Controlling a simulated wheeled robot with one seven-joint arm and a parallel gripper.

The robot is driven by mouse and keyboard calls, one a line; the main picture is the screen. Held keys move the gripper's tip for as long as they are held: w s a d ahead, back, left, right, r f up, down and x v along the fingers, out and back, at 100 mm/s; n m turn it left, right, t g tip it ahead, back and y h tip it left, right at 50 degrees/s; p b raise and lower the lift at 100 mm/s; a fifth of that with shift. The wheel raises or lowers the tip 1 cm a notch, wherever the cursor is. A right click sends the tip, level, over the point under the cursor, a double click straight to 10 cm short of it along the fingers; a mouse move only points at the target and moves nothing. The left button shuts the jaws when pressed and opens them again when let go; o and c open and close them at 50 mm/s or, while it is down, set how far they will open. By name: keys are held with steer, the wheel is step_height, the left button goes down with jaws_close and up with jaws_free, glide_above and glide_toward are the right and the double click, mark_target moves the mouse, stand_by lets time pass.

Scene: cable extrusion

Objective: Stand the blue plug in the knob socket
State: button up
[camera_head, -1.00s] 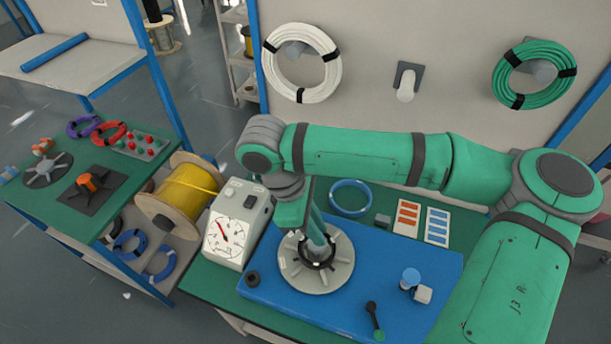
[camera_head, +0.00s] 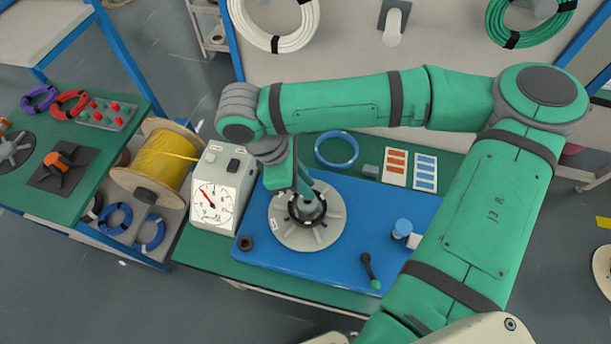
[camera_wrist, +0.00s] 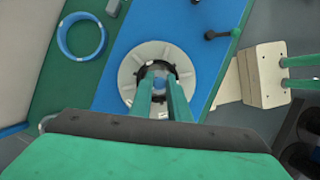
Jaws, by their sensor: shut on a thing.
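A round, light grey, ribbed disc (camera_head: 282,235) with a dark ring (camera_head: 321,217) at its centre lies on the blue mat (camera_head: 385,208). My gripper (camera_head: 309,212) points down into that dark ring. In the wrist view my gripper (camera_wrist: 160,90) has its two green fingers close together over the disc (camera_wrist: 130,75). It is shut on a small blue piece (camera_wrist: 159,83), seen between the fingertips inside the ring; this looks like the blue plug. The fingers hide most of it, so I cannot tell how deep it sits or whether it is upright.
A dial meter (camera_head: 218,193) stands close left of the disc. A blue-topped cylinder (camera_head: 402,228) and a black-handled piece with a green end (camera_head: 368,268) are on the right of the mat. A blue cable coil (camera_head: 337,150) lies behind. A yellow cable spool (camera_head: 160,160) is at left.

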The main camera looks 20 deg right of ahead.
steer(key=shift+f, duration=0.45)
steer(key=shift+w, duration=0.1)
steer(key=shift+s+d, duration=0.15)
steer(key=shift+s, duration=0.05)
steer(key=shift+w, duration=0.1)
stand_by(0.8)
steer(key=shift+f, duration=0.2)
steer(key=shift+f, duration=0.75)
steer(key=shift+f, duration=0.3)
stand_by(0.4)
